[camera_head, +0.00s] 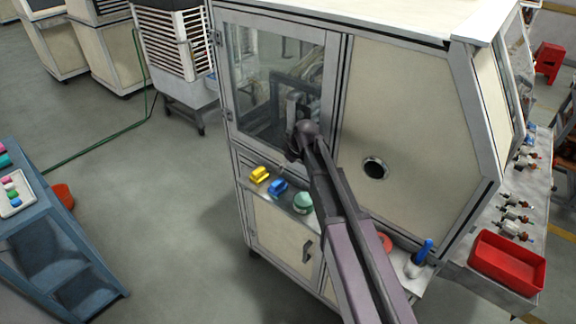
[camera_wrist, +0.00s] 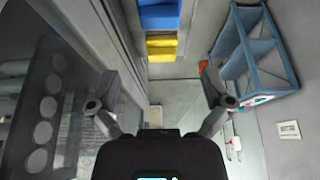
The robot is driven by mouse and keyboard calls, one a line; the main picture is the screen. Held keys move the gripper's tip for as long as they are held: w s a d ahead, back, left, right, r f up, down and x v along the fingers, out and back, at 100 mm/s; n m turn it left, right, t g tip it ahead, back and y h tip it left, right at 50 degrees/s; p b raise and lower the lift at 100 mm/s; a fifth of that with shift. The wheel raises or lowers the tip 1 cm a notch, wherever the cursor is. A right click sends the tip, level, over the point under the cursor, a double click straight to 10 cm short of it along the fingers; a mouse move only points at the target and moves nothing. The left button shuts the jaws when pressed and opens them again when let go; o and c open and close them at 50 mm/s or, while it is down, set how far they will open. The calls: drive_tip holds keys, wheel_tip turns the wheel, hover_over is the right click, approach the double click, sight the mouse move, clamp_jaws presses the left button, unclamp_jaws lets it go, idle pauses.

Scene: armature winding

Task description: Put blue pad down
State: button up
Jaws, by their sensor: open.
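A blue pad (camera_head: 278,186) rests on the narrow ledge of the cream machine, beside a yellow pad (camera_head: 259,175). In the wrist view the blue pad (camera_wrist: 160,16) is at the top edge, partly cut off, with the yellow pad (camera_wrist: 162,46) just below it. My gripper (camera_wrist: 160,103) is open, its two fingers spread wide with nothing between them. It is apart from both pads. In the head view my arm reaches up in front of the machine's glass door, and its wrist largely hides the gripper there.
The ledge also carries a green round object (camera_head: 303,202), a red round object (camera_head: 385,242) and a blue-handled item (camera_head: 421,252). The glass door (camera_head: 275,85) stands close behind my wrist. A blue table (camera_head: 50,240) is at the left, with open floor between.

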drive_tip(key=shift+s+d, duration=0.1)
idle(0.3)
drive_tip(key=s+d+m+g+h, duration=0.1)
drive_tip(key=s+d+m, duration=0.4)
drive_tip(key=s+d, duration=0.4)
drive_tip(key=s+d+f+m+g+h, duration=0.1)
drive_tip(key=s+d+m, duration=0.4)
drive_tip(key=s+d, duration=0.5)
drive_tip(key=s+h, duration=0.1)
drive_tip(key=s, duration=0.3)
drive_tip(key=shift+f+g+h, duration=0.25)
drive_tip(key=shift+g+h, duration=0.05)
drive_tip(key=shift+g, duration=0.1)
drive_tip(key=shift+w, duration=0.1)
wheel_tip(320, 180, down, 8)
drive_tip(key=b, duration=0.8)
